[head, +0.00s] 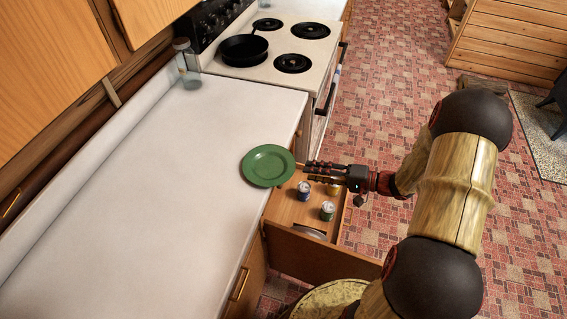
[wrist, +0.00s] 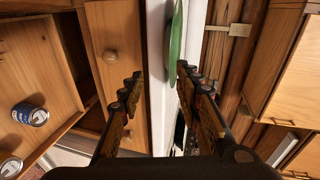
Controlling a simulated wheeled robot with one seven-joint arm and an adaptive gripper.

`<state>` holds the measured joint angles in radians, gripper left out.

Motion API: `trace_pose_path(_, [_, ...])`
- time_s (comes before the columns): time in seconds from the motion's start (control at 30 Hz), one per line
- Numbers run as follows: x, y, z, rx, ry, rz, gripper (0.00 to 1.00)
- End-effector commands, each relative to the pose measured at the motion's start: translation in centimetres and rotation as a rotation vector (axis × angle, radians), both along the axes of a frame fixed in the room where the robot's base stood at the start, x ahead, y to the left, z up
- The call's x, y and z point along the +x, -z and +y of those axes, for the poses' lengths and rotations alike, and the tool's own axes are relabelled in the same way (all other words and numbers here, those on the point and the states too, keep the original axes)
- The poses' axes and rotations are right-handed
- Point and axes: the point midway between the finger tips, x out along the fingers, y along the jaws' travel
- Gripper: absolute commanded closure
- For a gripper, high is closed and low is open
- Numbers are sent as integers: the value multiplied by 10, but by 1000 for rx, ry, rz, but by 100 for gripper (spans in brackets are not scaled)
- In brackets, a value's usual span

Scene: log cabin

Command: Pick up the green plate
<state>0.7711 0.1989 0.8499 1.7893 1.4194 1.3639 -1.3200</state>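The green plate (head: 268,166) lies on the white counter (head: 150,200), close to its right edge above an open drawer. My gripper (head: 306,170) is just right of the plate, with its fingertips pointing at the rim. In the wrist view my gripper (wrist: 159,75) is open, with its two fingers apart. There the plate (wrist: 176,40) shows edge-on as a thin green strip ahead, between the finger lines and nearer the right finger. Nothing is held between the fingers. I cannot tell whether a fingertip touches the rim.
The open drawer (head: 290,210) below my gripper holds several cans, one blue-labelled (head: 304,190) and one green-labelled (head: 327,210). A stove with a black pan (head: 243,49) stands beyond the counter. A glass jar (head: 187,65) stands at the back. Most of the counter is clear.

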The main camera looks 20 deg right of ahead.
Motion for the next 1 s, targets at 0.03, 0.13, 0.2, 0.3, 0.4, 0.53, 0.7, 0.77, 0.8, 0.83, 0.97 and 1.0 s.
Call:
trace_pose_path(0.03, [1, -4, 1, 13, 2, -8, 66])
trace_pose_path(0.13, [4, -6, 6, 26, -3, -15, 66])
trace_pose_path(0.2, [8, -4, 12, 27, -4, -14, 66])
trace_pose_path(0.3, [14, -2, 20, 25, -5, -14, 66])
trace_pose_path(0.4, [20, -1, 27, 25, -5, -14, 66])
trace_pose_path(0.53, [31, 1, 41, 24, -7, -14, 66])
trace_pose_path(0.7, [45, 4, 57, 24, -5, -13, 66])
trace_pose_path(0.77, [48, 5, 60, 24, -4, -13, 66])
trace_pose_path(0.8, [49, 5, 61, 24, -4, -13, 66])
trace_pose_path(0.83, [50, 5, 62, 24, -4, -13, 66])
trace_pose_path(0.97, [50, 4, 62, 23, -3, -13, 66])
trace_pose_path(1.0, [50, 4, 62, 23, -3, -13, 66])
